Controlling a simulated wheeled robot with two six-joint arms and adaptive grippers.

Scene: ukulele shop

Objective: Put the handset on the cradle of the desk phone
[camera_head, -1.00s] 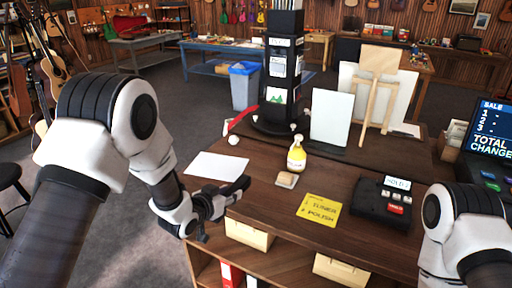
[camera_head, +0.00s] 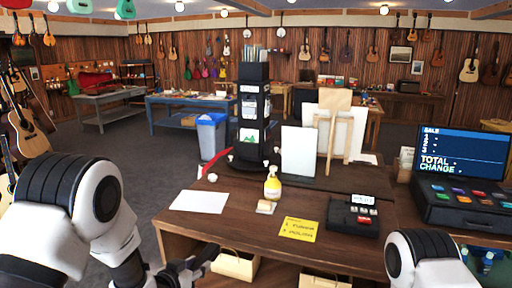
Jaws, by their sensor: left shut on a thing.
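The desk phone (camera_head: 353,217) is a black box with a small lit display, a red button and pale keys, on the right part of the dark wooden counter (camera_head: 250,238). No handset lies on it. My left gripper (camera_head: 188,270) is at the bottom edge of the view, in front of the counter's front left edge. It is shut on a dark, long thing that looks like the handset (camera_head: 205,257); the gripper and arm partly hide it. On the right, only a part of my right arm shows; its gripper is out of view.
A white sheet (camera_head: 199,201) lies at the left. A black display tower (camera_head: 252,120) and a register (camera_head: 462,200) stand farther back and right.

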